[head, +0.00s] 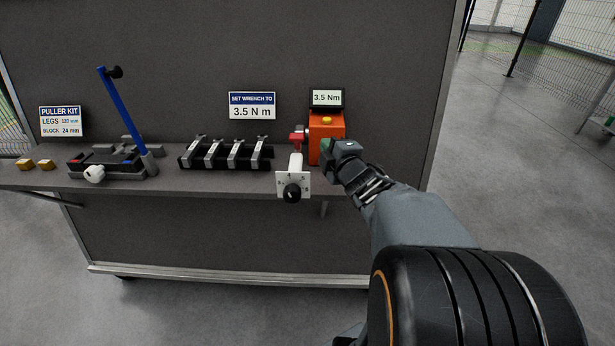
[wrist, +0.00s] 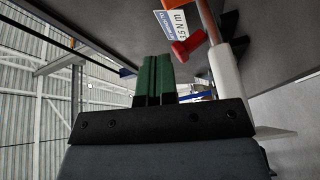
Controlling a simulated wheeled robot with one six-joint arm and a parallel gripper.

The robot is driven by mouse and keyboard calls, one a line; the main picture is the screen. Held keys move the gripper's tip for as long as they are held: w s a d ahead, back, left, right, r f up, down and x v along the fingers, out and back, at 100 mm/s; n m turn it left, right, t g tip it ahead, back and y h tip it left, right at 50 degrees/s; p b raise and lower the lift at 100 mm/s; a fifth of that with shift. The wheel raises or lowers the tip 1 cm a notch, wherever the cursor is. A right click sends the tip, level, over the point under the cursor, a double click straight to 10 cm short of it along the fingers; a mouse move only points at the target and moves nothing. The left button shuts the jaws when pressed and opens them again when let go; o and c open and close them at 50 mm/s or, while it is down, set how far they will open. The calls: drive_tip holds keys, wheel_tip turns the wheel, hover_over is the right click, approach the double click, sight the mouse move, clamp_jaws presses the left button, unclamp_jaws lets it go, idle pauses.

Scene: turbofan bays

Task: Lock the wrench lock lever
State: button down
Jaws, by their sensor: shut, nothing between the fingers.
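The wrench is a short white cylinder (head: 296,162) at the shelf's front edge, with a plate (head: 281,180) and a black knob (head: 292,193) at its near end. A red lever (head: 297,137), which looks like the lock lever, sits at its far end, beside the orange tester. In the wrist view the red lever (wrist: 188,47) is ahead and right of the fingers, apart from them, and the white cylinder (wrist: 226,75) is at right. My gripper (head: 328,147) is shut and empty, right of the wrench; its green fingers (wrist: 155,80) are together in the wrist view.
The orange tester (head: 326,148) carries a screen (head: 327,97) reading 3.5 Nm. A sign (head: 252,105) says to set the wrench to 3.5 N m. A black rack (head: 226,157) and a puller kit with a blue lever (head: 122,112) stand left on the shelf (head: 210,180).

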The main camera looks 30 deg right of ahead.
sight(298, 141)
drive_tip(key=s+f+n+t+y+b, duration=0.2)
drive_tip(key=s+f+n+y+b, duration=0.1)
drive_tip(key=f+n+y+b, duration=0.3)
drive_tip(key=shift+s+n+y, duration=0.35)
drive_tip(key=shift+n+y, duration=1.05)
drive_tip(key=shift+n, duration=1)
drive_tip(key=x, duration=1)
drive_tip(key=shift+d+r+p, duration=0.1)
drive_tip(key=shift+r+p, duration=0.05)
drive_tip(key=shift+p, duration=0.2)
drive_tip(key=shift+r, duration=0.1)
